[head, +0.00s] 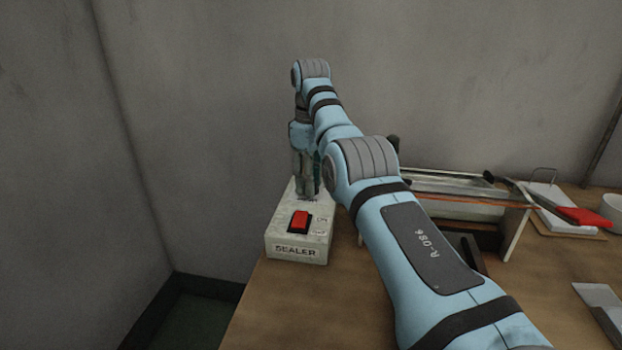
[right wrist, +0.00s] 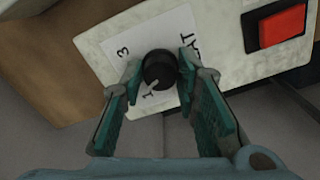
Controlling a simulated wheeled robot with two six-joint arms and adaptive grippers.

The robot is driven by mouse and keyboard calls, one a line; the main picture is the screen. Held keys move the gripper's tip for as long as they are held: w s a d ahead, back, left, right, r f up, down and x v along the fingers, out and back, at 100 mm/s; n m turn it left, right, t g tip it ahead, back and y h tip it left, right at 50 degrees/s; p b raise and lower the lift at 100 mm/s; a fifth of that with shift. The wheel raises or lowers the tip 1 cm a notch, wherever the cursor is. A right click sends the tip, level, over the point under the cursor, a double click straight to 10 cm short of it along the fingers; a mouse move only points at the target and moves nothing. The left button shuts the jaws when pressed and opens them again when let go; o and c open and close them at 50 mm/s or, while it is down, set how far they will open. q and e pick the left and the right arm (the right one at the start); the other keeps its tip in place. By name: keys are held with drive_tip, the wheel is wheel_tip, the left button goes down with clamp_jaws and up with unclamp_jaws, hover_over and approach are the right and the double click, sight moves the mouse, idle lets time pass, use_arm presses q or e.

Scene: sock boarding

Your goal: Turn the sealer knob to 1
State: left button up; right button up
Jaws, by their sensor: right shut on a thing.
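The sealer box (head: 282,245) is pale, with a red rocker switch (head: 300,221) and the word SEALER on its front. My right gripper (head: 306,192) points down at the far part of its top. In the right wrist view the round black knob (right wrist: 158,72) sits between the two teal-padded fingers, and my right gripper is shut on it. A white label (right wrist: 125,35) beside the knob shows a 3 and a 1. A short pale mark at the knob's lower edge is close to the 1. My left gripper is in neither view.
The sealer box stands near the left edge of the wooden table (head: 262,305). A metal frame device (head: 450,208) is behind my right arm. A red item (head: 582,216) and a white cup (head: 611,208) are at the right. Grey walls close the back and left.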

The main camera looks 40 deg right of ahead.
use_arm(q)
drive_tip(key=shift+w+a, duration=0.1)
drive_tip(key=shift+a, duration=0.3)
use_arm(e)
drive_tip(key=shift+n, duration=2.2)
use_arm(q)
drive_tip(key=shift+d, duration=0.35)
